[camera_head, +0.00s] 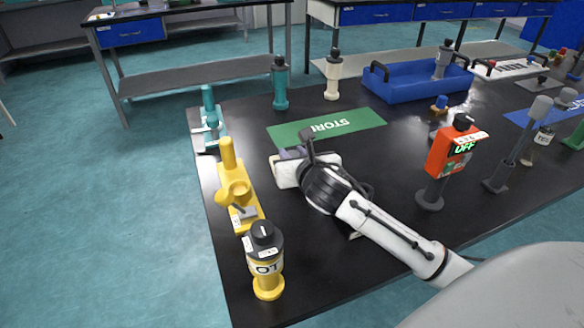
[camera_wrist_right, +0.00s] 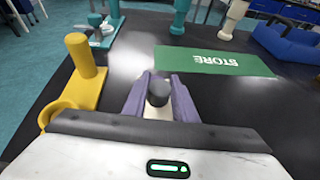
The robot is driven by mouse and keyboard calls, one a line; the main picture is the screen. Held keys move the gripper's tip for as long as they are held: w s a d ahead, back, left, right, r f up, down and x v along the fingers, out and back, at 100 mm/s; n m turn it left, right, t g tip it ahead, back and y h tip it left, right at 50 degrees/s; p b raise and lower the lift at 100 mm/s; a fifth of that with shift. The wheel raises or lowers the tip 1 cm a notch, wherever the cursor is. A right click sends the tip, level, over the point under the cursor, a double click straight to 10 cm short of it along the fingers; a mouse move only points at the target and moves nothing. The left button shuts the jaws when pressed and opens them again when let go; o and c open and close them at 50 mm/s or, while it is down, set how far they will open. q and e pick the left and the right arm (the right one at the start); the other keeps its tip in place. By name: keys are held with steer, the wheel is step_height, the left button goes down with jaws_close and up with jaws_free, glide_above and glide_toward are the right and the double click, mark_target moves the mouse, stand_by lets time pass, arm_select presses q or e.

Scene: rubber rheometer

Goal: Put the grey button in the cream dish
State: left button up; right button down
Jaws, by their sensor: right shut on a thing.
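My right gripper (camera_head: 288,155) is over the black table, left of its middle, and its purple fingers also show in the right wrist view (camera_wrist_right: 160,98). They are shut on the grey button (camera_wrist_right: 158,92), whose dark rounded top shows between them with a pale part below it. In the head view the button is hidden or too small to tell. I cannot make out a cream dish for certain. A small pale piece (camera_head: 355,235) shows under my right arm, but I cannot tell what it is. My left gripper is not in view.
A yellow stand with a cup (camera_head: 235,192) is left of the gripper, with a yellow bottle (camera_head: 267,270) in front. A green STORE mat (camera_head: 330,126) lies behind. A blue tray (camera_head: 415,85), cream bottle (camera_head: 333,72), teal bottle (camera_head: 280,85) and orange meter (camera_head: 450,152) stand around.

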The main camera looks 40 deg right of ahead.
step_height(320, 180, down, 4)
steer(key=shift+r+b, duration=0.1)
steer(key=shift+b, duration=0.3)
steer(key=shift+r, duration=0.1)
steer(key=c, duration=1.4)
jaws_free()
steer(key=shift+c, duration=0.2)
steer(key=p+v, duration=0.1)
steer(key=v, duration=1.1)
